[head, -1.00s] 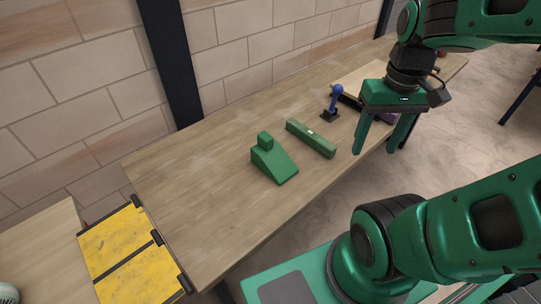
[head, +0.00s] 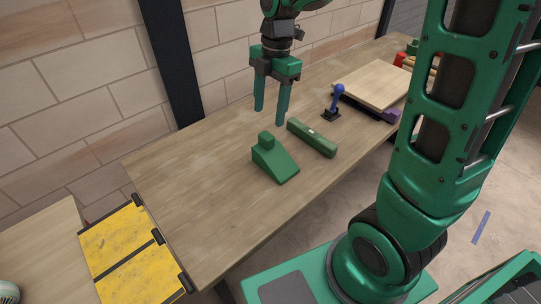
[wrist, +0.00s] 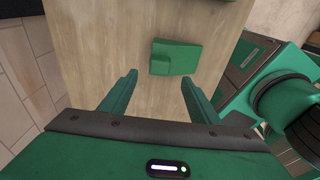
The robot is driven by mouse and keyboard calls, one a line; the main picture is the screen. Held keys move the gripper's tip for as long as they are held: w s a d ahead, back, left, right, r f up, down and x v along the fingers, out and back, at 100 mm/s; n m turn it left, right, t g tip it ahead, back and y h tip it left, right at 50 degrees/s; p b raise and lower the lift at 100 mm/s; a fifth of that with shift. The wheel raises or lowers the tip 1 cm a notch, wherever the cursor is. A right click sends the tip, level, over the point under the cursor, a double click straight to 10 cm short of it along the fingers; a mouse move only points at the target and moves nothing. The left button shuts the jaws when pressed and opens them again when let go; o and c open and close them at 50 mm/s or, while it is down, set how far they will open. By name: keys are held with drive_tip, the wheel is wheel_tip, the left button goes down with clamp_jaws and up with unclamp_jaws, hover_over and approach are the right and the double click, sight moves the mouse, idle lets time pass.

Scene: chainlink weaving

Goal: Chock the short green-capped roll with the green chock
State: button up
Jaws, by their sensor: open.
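The green chock (head: 274,160), a wedge with a raised knob at its back end, sits on the wooden table. It also shows in the wrist view (wrist: 176,58), just ahead of the fingertips and slightly right of the middle between them. My gripper (head: 269,116) is open and empty, fingers pointing down, above the table behind the chock and apart from it. The wrist view shows both fingers (wrist: 158,78) spread wide. I cannot make out the short green-capped roll for certain; small red and green objects (head: 405,56) stand at the table's far end, partly hidden by my arm.
A green level-like bar (head: 312,138) lies right of the chock. A blue-handled tool (head: 335,101) on a dark base stands beyond it, near a pale raised board (head: 372,83). A yellow plate (head: 122,250) bridges to another table at left. The table's near left area is clear.

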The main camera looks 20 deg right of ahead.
sight(266, 135)
drive_tip(key=shift+s+a+f, duration=0.1)
drive_tip(key=shift+a+f, duration=0.1)
drive_tip(key=shift+f, duration=1.35)
drive_tip(key=shift+w+a+f, duration=0.1)
drive_tip(key=shift+a+f, duration=0.05)
drive_tip(key=shift+f, duration=1.45)
drive_tip(key=shift+s+a+f, duration=0.1)
drive_tip(key=shift+a+f, duration=0.1)
drive_tip(key=shift+f, duration=1.35)
clamp_jaws()
